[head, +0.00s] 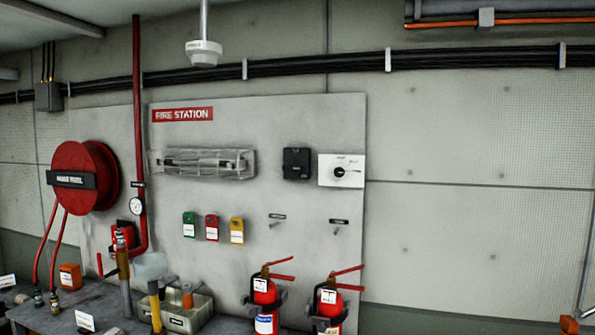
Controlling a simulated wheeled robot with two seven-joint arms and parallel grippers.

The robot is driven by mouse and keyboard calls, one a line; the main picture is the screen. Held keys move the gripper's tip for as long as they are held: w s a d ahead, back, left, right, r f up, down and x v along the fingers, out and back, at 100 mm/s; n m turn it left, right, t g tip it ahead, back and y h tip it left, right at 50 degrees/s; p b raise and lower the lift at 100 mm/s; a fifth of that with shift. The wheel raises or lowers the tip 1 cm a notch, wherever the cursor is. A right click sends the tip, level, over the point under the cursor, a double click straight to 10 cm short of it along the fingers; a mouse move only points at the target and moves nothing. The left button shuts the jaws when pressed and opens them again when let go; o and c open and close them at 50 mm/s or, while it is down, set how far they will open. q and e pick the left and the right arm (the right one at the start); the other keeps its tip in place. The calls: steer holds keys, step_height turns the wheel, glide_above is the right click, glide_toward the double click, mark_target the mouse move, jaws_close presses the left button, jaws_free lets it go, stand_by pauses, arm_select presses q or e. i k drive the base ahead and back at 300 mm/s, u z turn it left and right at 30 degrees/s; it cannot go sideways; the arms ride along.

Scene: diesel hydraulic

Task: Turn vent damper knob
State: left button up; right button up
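A black round knob (339,172) sits on a white plate (346,180) at the right edge of the grey fire station panel (280,120). Small markings surround the knob, too small to read, and a dark pointer seems to point right. I cannot tell for certain that this is the vent damper knob. Neither of my grippers shows in the head view.
A black box (297,163) is mounted left of the knob plate. Two red extinguishers (265,292) (330,298) stand below. A cluttered bench (65,320) and red hose reel (84,178) are at left.

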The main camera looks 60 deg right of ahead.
mark_target(338, 172)
steer(key=z, duration=0.75)
steer(key=i, duration=1.25)
steer(key=z, duration=1.15)
